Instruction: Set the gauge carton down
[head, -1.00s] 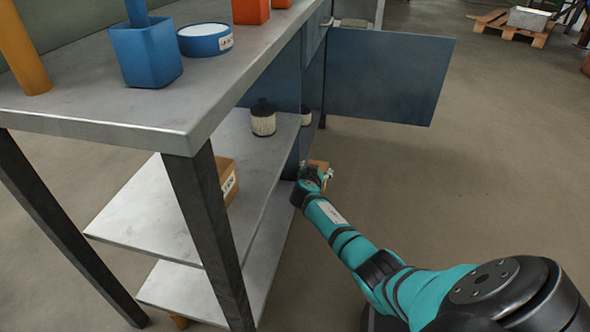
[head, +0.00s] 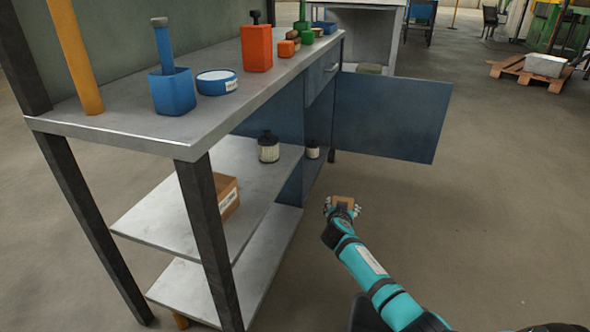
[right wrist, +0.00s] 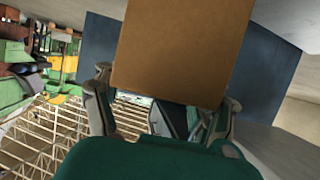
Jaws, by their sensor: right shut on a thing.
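My right gripper (head: 343,208) is shut on a small brown carton (head: 344,201), which I take for the gauge carton. It holds the carton in the air over the aisle floor, to the right of the bench's shelves and apart from them. In the right wrist view the carton (right wrist: 184,48) is a plain brown face between the fingers (right wrist: 165,105); no label shows there. The bench's middle shelf (head: 165,217) has bare space at its front left. My left gripper is out of view.
A labelled brown box (head: 225,197) and a dark-topped filter (head: 268,148) stand on the middle shelf. A smaller filter (head: 312,150) is farther back. An open blue door (head: 390,115) juts out behind my gripper. The worktop (head: 130,125) holds several items.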

